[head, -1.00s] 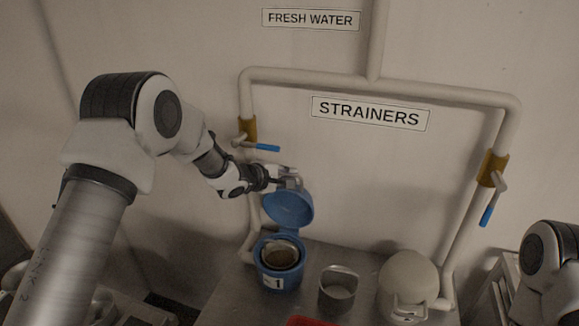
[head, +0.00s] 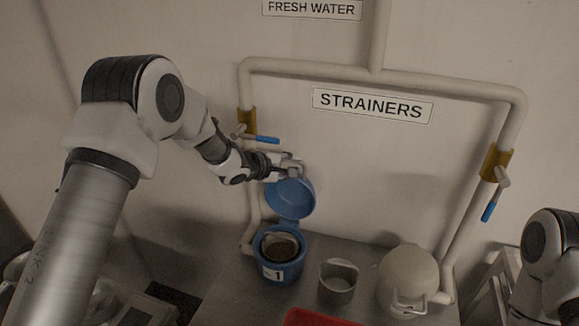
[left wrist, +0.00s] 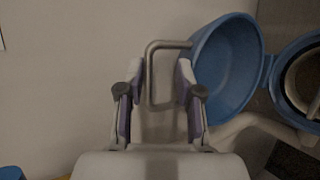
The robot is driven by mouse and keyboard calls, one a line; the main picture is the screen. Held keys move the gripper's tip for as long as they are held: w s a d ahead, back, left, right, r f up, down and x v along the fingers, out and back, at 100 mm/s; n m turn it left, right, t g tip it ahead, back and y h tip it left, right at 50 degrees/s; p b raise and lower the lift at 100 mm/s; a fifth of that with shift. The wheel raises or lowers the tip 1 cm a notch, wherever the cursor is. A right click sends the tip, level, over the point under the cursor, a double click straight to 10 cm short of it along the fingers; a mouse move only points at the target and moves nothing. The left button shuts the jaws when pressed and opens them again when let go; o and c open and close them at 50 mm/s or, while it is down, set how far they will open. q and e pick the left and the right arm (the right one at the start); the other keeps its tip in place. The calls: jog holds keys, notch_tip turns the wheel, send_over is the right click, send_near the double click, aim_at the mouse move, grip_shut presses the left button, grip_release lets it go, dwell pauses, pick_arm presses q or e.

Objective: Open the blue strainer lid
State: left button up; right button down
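The blue strainer lid (head: 291,198) stands raised on its hinge behind the blue strainer (head: 280,262), which is marked 1. The strainer's mouth is uncovered, with a dark basket (head: 280,246) inside. The lid also shows in the left wrist view (left wrist: 228,72), with its grey handle loop (left wrist: 152,76) on the outer side. My left gripper (head: 290,166) is behind the lid's top. In the left wrist view my left gripper (left wrist: 160,82) is open, with the handle between its spread fingers and a gap on the left side. My right gripper is out of view.
A metal cup-like basket (head: 338,281) and a closed beige strainer (head: 408,278) stand to the right on the metal counter (head: 236,290). A red object (head: 312,318) lies at the front. Pipes with blue-handled valves (head: 489,211) run along the wall.

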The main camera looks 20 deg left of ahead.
pick_arm(q)
jog(key=v, duration=1.2)
jog(key=shift+w, duration=0.1)
